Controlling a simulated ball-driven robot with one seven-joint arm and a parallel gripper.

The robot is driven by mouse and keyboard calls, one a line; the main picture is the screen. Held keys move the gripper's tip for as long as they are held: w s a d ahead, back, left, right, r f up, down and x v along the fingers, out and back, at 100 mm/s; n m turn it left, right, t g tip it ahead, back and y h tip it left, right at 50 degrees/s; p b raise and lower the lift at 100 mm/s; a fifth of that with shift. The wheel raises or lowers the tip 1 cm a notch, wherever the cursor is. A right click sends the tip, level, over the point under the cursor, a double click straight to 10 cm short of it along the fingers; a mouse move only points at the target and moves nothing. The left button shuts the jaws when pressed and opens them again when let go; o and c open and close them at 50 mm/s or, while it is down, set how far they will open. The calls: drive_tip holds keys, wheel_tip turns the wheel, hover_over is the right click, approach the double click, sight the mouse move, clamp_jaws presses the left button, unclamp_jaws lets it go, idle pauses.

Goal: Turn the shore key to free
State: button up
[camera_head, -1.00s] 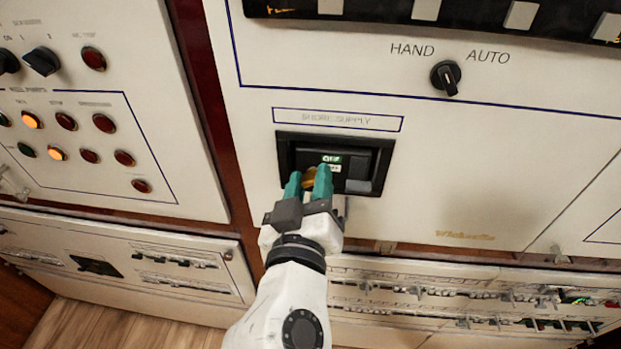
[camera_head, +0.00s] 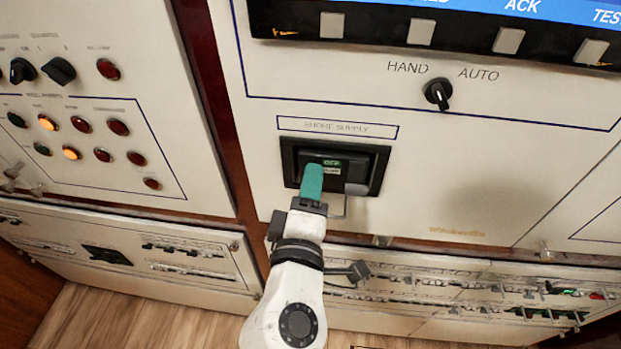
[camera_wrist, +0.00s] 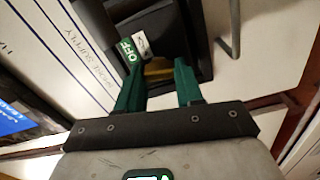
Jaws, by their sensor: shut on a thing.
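The shore supply unit is a black breaker in a dark recessed frame (camera_head: 289,165) on the cream panel, under a "SHORE SUPPLY" label. A green "OFF" tag (camera_head: 332,163) shows on its face, with a small white label beside it. The yellow key (camera_wrist: 158,72) shows in the wrist view at the breaker face, between the two green fingers. My gripper (camera_head: 315,170) is shut on the key; it also shows in the wrist view (camera_wrist: 158,66). In the head view one finger hides the other and the key. The white label's text is too small to read.
A HAND/AUTO selector (camera_head: 438,94) sits above right of the unit. A thin metal loop (camera_wrist: 233,30) hangs beside the breaker in the wrist view. Lamps and knobs (camera_head: 58,71) fill the left panel. Rows of breakers (camera_head: 450,290) run below. The panel right of the unit is bare.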

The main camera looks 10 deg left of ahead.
drive_tip(key=shift+a+f+n+p, duration=0.1)
drive_tip(key=shift+n+p, duration=0.35)
drive_tip(key=shift+n, duration=0.55)
drive_tip(key=o, duration=0.8)
drive_tip(key=shift+c, duration=0.2)
drive_tip(key=shift+s, duration=0.15)
drive_tip(key=s+b, duration=0.2)
drive_tip(key=s, duration=0.8)
drive_tip(key=shift+s+a, duration=0.2)
drive_tip(key=shift+s, duration=0.1)
